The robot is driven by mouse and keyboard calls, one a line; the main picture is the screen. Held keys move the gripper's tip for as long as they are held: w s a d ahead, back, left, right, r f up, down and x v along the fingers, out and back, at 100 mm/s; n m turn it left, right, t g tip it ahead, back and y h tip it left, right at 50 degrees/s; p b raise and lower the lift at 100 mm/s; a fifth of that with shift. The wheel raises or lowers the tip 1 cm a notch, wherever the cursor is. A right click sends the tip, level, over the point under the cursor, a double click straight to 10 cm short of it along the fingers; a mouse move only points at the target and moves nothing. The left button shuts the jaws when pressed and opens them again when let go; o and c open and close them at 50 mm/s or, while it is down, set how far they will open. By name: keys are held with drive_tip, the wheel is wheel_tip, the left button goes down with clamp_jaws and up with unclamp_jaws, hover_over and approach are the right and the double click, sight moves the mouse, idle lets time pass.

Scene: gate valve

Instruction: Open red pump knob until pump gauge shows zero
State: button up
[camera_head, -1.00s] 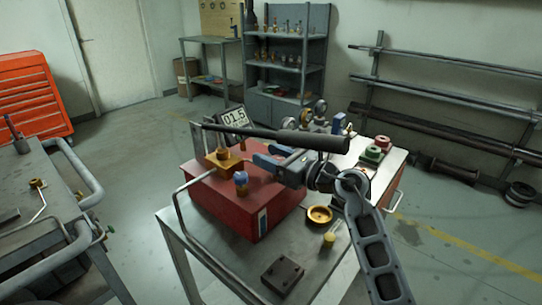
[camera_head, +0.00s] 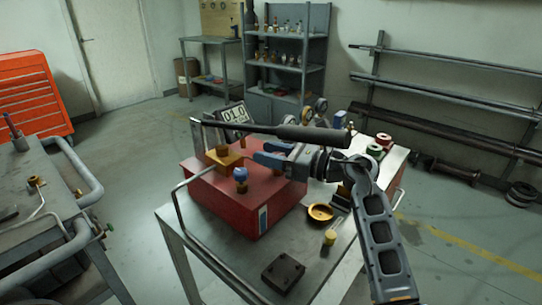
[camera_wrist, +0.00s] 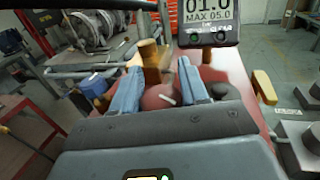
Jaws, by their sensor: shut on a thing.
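The red pump (camera_head: 235,205) sits on the grey bench. Its digital gauge (camera_head: 236,114) stands behind the long black lever and reads 01.0; in the wrist view the gauge (camera_wrist: 208,12) shows 01.0 and "MAX 05.0". The round red knob (camera_wrist: 160,97), with a white mark, shows between my blue finger pads in the wrist view. My gripper (camera_wrist: 156,82) is shut on this knob. In the head view my gripper (camera_head: 262,153) reaches in from the right, low over the pump top, and hides the knob.
The black lever (camera_head: 290,131) runs across, just above my gripper. A brass block (camera_head: 222,158) and a blue cap (camera_head: 240,173) are close to its left. A brass dish (camera_head: 320,212) and a dark block (camera_head: 283,273) lie on the bench (camera_head: 240,268). A cart (camera_head: 55,215) stands left.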

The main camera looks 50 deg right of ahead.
drive_tip(key=n+g+y+b, duration=0.1)
drive_tip(key=n+y, duration=0.1)
drive_tip(key=n+g+y+b, duration=0.2)
drive_tip(key=y, duration=0.1)
drive_tip(key=shift+s+a+f, duration=0.1)
drive_tip(key=shift+a+f, duration=0.1)
drive_tip(key=n+g+y+b, duration=0.2)
drive_tip(key=y+b, duration=0.1)
drive_tip(key=shift+s+a+r+g, duration=0.15)
drive_tip(key=shift+s+a+g, duration=0.05)
drive_tip(key=shift+g, duration=0.1)
drive_tip(key=shift+n, duration=0.3)
drive_tip(key=o, duration=1)
drive_tip(key=shift+c, duration=0.2)
drive_tip(key=shift+b+v, duration=0.55)
drive_tip(key=shift+v, duration=3.35)
drive_tip(key=shift+w+d, duration=0.1)
